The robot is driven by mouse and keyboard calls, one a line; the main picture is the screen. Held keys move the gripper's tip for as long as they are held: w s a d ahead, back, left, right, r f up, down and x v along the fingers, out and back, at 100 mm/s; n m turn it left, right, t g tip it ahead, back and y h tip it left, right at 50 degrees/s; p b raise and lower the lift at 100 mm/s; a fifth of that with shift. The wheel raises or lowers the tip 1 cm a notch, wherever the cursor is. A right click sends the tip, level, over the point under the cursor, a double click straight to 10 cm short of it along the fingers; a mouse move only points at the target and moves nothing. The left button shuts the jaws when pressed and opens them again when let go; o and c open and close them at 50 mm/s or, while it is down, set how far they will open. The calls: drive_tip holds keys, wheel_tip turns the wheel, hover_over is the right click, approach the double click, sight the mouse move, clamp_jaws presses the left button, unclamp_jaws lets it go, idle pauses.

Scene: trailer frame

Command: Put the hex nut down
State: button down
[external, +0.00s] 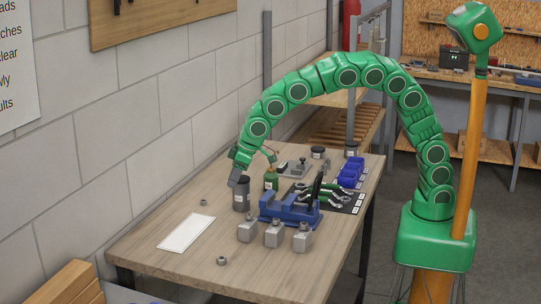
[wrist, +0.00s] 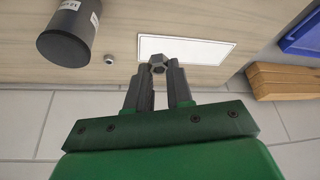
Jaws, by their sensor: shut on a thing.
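My gripper (wrist: 158,82) is shut on a grey hex nut (wrist: 158,62) at its fingertips in the wrist view. The nut overlaps the left part of a white rectangular sheet (wrist: 205,56) in that view; its height above the table is hard to tell. In the external view my gripper (external: 235,180) is low, beside a dark grey canister (external: 241,203), and the held nut cannot be made out. The white sheet (external: 186,232) lies flat and bare at the table's near left.
Loose nuts lie on the wooden table (external: 150,255), one behind the sheet (external: 204,202) and one at the front (external: 221,261). A block wall borders the left.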

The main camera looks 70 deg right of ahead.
drive_tip(key=w+a, duration=0.1)
drive_tip(key=a, duration=0.4)
approach(178, 234)
drive_tip(key=shift+w+a+f+n, duration=0.15)
drive_tip(key=shift+w+f+n, duration=0.05)
drive_tip(key=shift+w+f, duration=0.3)
drive_tip(key=shift+w+a+f+n, duration=0.2)
drive_tip(key=shift+w+f, duration=0.2)
drive_tip(key=shift+f, duration=0.15)
drive_tip(key=shift+w+f, duration=0.1)
drive_tip(key=shift+w+f, duration=0.1)
drive_tip(key=shift+f, duration=1.55)
drive_tip(key=shift+f, duration=0.15)
drive_tip(key=c, duration=1)
unclamp_jaws()
